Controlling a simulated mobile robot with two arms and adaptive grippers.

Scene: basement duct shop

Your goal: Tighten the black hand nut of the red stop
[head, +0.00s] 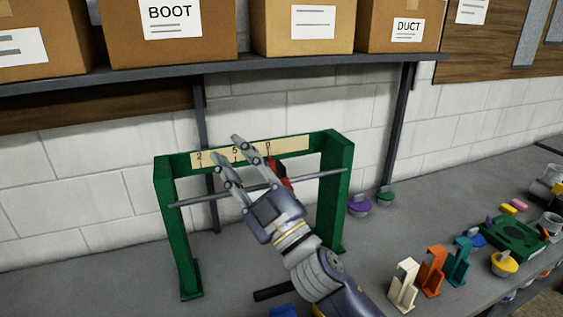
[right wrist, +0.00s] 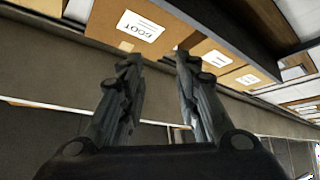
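The red stop (head: 281,173) sits on the thin grey rod (head: 195,202) that runs across the green frame (head: 175,225), right of the frame's middle. It is partly hidden behind my right gripper (head: 227,149), and I cannot make out its black hand nut. My right gripper is in front of the rod and the scale (head: 297,144), fingers spread and pointing up and left. In the right wrist view the gripper (right wrist: 158,58) is open, with nothing held between its fingers. My left gripper is not in view.
A shelf (head: 240,66) with cardboard boxes (head: 165,55) overhangs the bench (head: 385,225). Purple (head: 359,206) and green (head: 386,197) knobbed pieces stand right of the frame. White (head: 403,284), orange (head: 432,270) and teal (head: 458,262) brackets stand at front right.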

